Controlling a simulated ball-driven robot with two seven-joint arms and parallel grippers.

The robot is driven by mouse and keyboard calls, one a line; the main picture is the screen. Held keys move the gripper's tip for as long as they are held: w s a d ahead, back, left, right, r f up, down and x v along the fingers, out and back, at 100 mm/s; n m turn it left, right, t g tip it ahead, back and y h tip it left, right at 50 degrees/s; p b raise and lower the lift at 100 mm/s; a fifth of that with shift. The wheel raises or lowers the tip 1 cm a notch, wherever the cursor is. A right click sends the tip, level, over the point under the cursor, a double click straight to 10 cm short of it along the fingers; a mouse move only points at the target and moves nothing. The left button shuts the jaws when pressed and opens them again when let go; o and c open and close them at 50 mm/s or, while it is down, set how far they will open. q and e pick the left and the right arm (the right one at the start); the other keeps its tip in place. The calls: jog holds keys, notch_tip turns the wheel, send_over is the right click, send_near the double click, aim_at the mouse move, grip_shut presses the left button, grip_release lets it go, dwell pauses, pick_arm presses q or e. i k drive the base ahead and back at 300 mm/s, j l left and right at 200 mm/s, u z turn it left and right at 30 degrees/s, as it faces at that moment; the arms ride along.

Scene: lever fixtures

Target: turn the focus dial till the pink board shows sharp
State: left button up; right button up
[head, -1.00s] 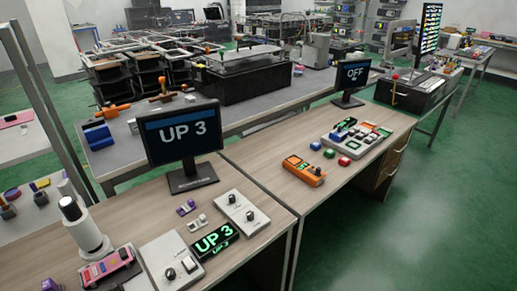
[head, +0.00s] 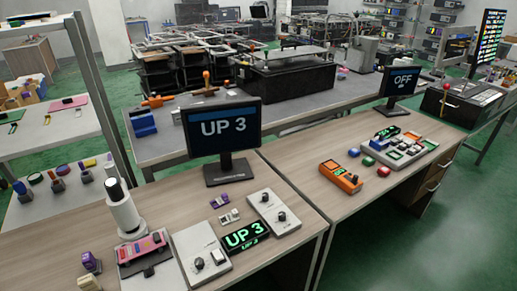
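A pink board (head: 142,249) lies on a grey base at the lower left, beneath a white upright cylinder (head: 124,212) with a black top. To its right is a light grey panel (head: 197,238) with a dark round knob (head: 199,264) and a pale block-like control (head: 217,257). A second grey panel (head: 268,205) further right has one dark knob (head: 281,216). I cannot read which knob is the focus dial. A monitor (head: 222,145) behind reads "UP 3", and so does a small green-lit display (head: 246,235). Neither of my grippers is in view.
On the right bench are an orange device (head: 341,177), a button box (head: 400,149), loose coloured buttons, and a monitor (head: 402,85) reading "OFF". The wooden top (head: 180,208) has bare room around the monitor.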

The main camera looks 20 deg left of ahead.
aim_at(199, 263)
jog(key=u, duration=1.2)
